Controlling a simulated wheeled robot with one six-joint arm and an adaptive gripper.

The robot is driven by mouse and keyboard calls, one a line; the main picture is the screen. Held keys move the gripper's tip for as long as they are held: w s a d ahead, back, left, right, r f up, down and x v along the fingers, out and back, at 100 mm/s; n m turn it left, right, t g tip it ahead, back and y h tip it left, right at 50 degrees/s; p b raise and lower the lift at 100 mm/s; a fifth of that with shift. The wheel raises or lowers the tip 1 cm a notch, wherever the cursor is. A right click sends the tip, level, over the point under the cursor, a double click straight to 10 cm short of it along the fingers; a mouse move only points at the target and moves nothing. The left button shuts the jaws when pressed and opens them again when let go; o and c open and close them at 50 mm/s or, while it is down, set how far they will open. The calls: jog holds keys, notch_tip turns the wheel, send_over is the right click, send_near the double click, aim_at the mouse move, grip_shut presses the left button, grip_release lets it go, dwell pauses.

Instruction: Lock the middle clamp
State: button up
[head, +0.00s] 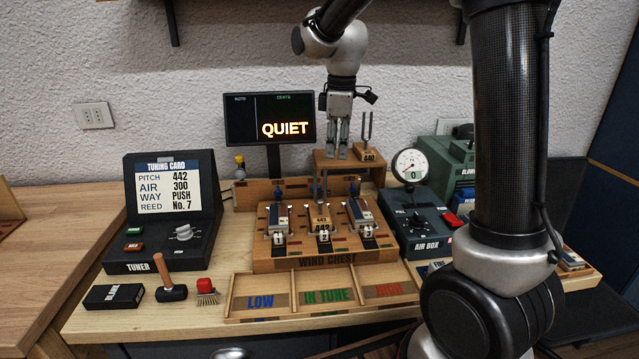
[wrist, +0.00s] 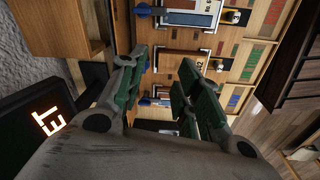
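The wind chest (head: 300,255) is a wooden block with three numbered stations. The middle clamp (head: 323,232) is at station 2, with a small plate reading 442 (head: 321,219) just behind it. Whether this clamp is locked is too small to tell. My gripper (head: 343,155) hangs pointing down, above and behind the chest, a little right of the middle station. In the wrist view my gripper (wrist: 160,85) has its two green-padded fingers well apart with nothing between them. The middle station (wrist: 185,62) shows beyond the fingers, partly hidden by the right one.
The left clamp (head: 279,238) and right clamp (head: 368,231) flank the middle. A wooden stand with a tuning fork (head: 366,150) is close right of my gripper. The display (head: 270,120) reads QUIET. A sorting tray (head: 318,310) lies in front; the air box (head: 425,228) stands right.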

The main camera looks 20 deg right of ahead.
jog(key=w+a+f+n, duration=0.2)
jog(key=w+f, duration=0.1)
jog(key=w+a+f, duration=0.1)
jog(key=w+f, duration=0.1)
jog(key=shift+n+g, duration=0.4)
notch_tip(320, 180, down, 8)
jog(key=shift+r, duration=0.15)
grip_shut()
